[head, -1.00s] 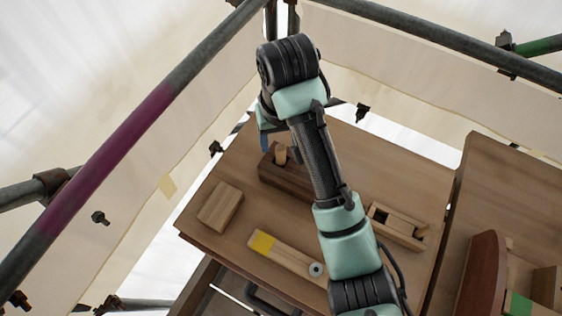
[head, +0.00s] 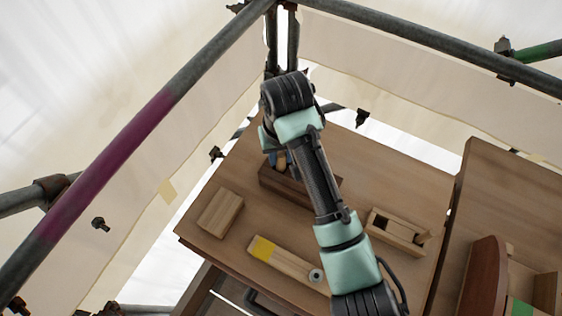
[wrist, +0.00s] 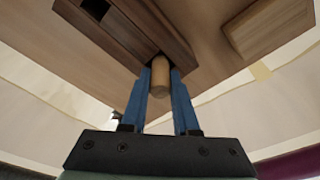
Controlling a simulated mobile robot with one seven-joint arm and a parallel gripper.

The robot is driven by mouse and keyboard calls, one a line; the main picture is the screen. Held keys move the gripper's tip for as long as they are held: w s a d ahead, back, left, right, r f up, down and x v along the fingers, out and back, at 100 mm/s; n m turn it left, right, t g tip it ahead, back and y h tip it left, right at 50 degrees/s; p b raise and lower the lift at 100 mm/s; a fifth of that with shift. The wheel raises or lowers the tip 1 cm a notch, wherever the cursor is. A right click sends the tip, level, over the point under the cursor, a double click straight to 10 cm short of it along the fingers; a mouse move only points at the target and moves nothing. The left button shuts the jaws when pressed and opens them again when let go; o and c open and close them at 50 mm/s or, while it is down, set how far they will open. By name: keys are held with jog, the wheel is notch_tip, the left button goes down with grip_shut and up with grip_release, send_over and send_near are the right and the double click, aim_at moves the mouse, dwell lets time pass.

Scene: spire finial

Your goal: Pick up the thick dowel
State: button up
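The thick dowel (wrist: 160,77) is a short, light wooden peg standing up from a dark wooden block (wrist: 152,32). In the head view only a small part of the dowel (head: 281,161) shows, beside my arm's end. My gripper (wrist: 160,72) has blue fingers, one on each side of the dowel. The fingers come very near or touch its sides; I cannot tell whether they press on it. The dowel's lower end is hidden at the block. In the head view the fingers are mostly hidden behind my wrist.
The wooden table (head: 400,170) holds a light block (head: 220,213) at left, a bar with a yellow patch (head: 285,262) in front, and an open wooden box (head: 397,232) at right. Scaffold pipes (head: 110,155) and pale sheeting surround it.

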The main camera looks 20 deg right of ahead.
grip_shut()
jog(key=shift+r, duration=0.15)
